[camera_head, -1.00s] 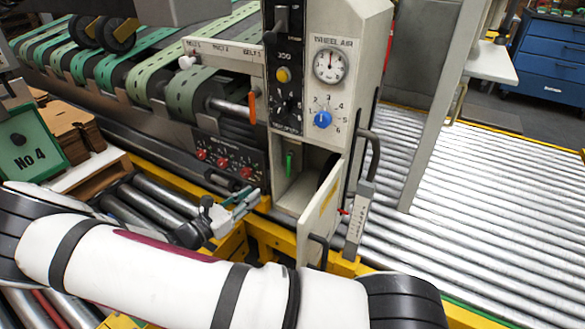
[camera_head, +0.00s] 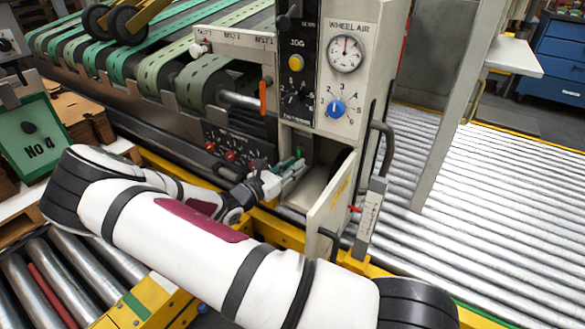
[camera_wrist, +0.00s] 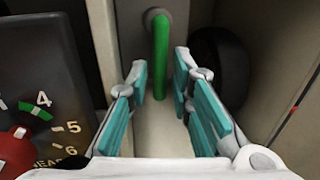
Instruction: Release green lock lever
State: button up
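The green lock lever (camera_wrist: 160,55) hangs straight down from a round pivot inside an open compartment. In the wrist view it stands just beyond and between the fingers. In the head view only a small part of the green lever (camera_head: 298,151) shows behind the gripper. My gripper (camera_wrist: 165,95) is open, with teal pads on both sides of the lever's line and a gap to each side. In the head view my gripper (camera_head: 292,174) is at the compartment's mouth. Whether the pads overlap the lever in depth is hard to tell.
The compartment door (camera_head: 330,212) stands open to the right. A dark round thing (camera_wrist: 220,68) sits inside, right of the lever. A panel with red knobs (camera_head: 230,145) lies to the left. A roller conveyor (camera_head: 490,190) stretches to the right.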

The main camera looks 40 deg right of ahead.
jog(key=shift+d, duration=0.1)
grip_shut()
